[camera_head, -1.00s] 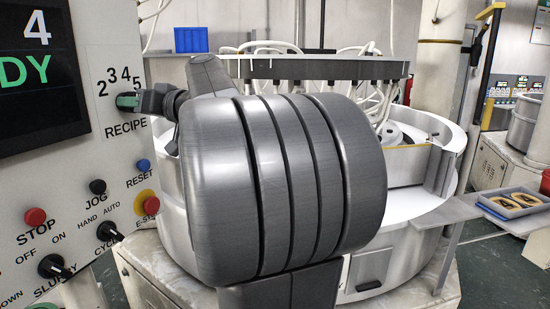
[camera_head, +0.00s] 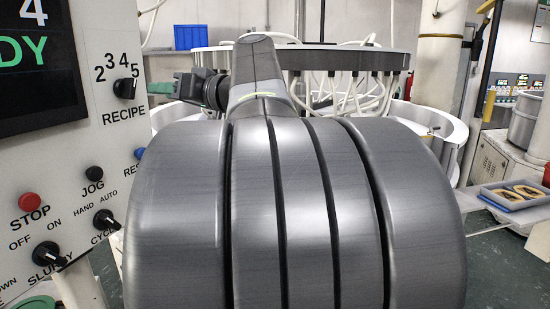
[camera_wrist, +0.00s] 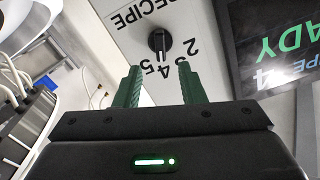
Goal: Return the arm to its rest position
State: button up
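My arm fills the middle of the head view, its large grey joint close to the camera and a link rising behind it. In the wrist view my gripper (camera_wrist: 158,67) shows two green fingers, apart, with nothing between them. The black RECIPE knob (camera_wrist: 159,42) lies beyond the fingertips, clear of them. In the head view the knob (camera_head: 125,89) is on the panel, left of the dark wrist parts.
The control panel (camera_head: 60,160) with buttons, knobs and a screen (camera_head: 35,60) stands close on the left. The round lapping machine (camera_head: 425,118) with hoses is behind my arm. A blue-grey tray (camera_head: 490,196) with parts is at the right. A blue bin (camera_head: 188,38) is behind.

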jog(key=b+v, duration=0.1)
jog(key=v, duration=0.3)
jog(key=p+x, duration=0.4)
jog(key=x, duration=1)
jog(key=shift+r+p, duration=0.2)
jog(key=shift+p, duration=0.15)
jog(key=shift+f+n, duration=0.1)
jog(key=shift+n, duration=0.3)
jog(key=shift+s+d+n+p, duration=0.2)
jog(key=shift+n+p, duration=0.25)
jog(key=shift+n, duration=0.25)
jog(key=shift+w+a+n+p, duration=0.15)
jog(key=shift+n+p, duration=0.25)
jog(key=shift+n, duration=0.2)
jog(key=n+p, duration=0.4)
jog(key=shift+n, duration=0.3)
jog(key=b, duration=0.4)
send_near(134, 89)
jog(key=shift+w+a+f, duration=0.2)
jog(key=shift+f, duration=0.1)
